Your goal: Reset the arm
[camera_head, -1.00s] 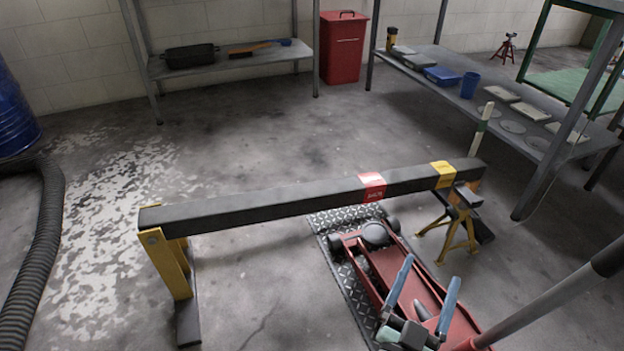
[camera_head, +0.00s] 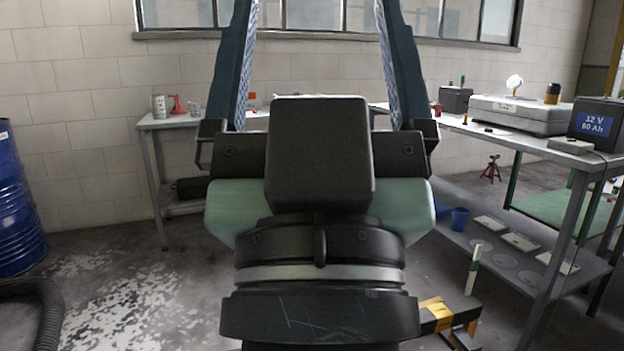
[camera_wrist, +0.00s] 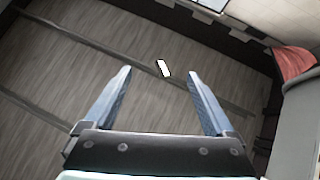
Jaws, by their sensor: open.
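My gripper (camera_head: 315,40) fills the middle of the head view, raised in front of the camera with its two blue-lined fingers pointing up. The fingers stand wide apart with nothing between them. In the wrist view, my gripper (camera_wrist: 160,85) is also open and empty. A small white patch (camera_wrist: 163,68) shows beyond the fingertips, with a dark streaked surface behind it; I cannot tell what either is. My wrist and gripper body hide much of the bench and floor behind them.
A workbench (camera_head: 152,122) stands at the back left. A right-hand bench holds a grey case (camera_head: 520,114) and a 12 V battery (camera_head: 598,124). A blue drum (camera_head: 15,205) and black hose (camera_head: 45,310) are at left. A yellow-banded beam end (camera_head: 440,316) shows low right.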

